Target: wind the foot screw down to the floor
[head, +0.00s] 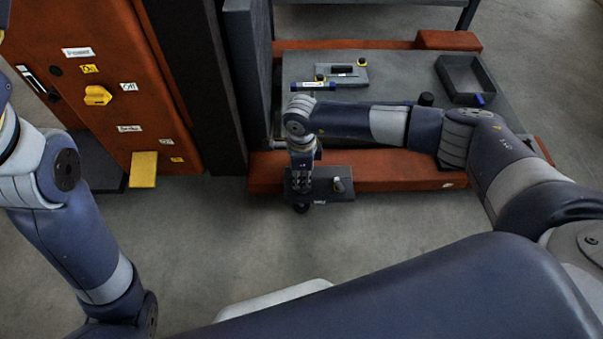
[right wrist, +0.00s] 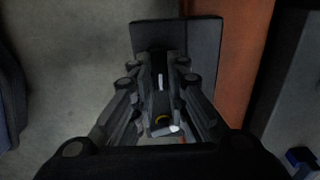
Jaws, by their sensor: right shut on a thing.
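My right gripper (head: 301,183) points down at a dark bracket plate (head: 338,184) that sticks out from the front of the orange base frame. It is shut on the dark top of the foot screw, between its fingers. In the right wrist view the fingers (right wrist: 160,72) close around this dark upright part, and the bracket plate (right wrist: 204,45) lies beyond. A dark round foot (head: 300,208) shows at the plate's front edge in the head view. Whether it touches the floor cannot be told. My left gripper is outside the picture.
The orange base frame (head: 400,176) carries a grey deck with a dark open tray (head: 468,78) and a small grey plate (head: 342,72). A small metal lever (head: 339,186) is on the bracket. An orange cabinet (head: 100,60) with a yellow pedal (head: 143,169) stands left. The floor in front is clear.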

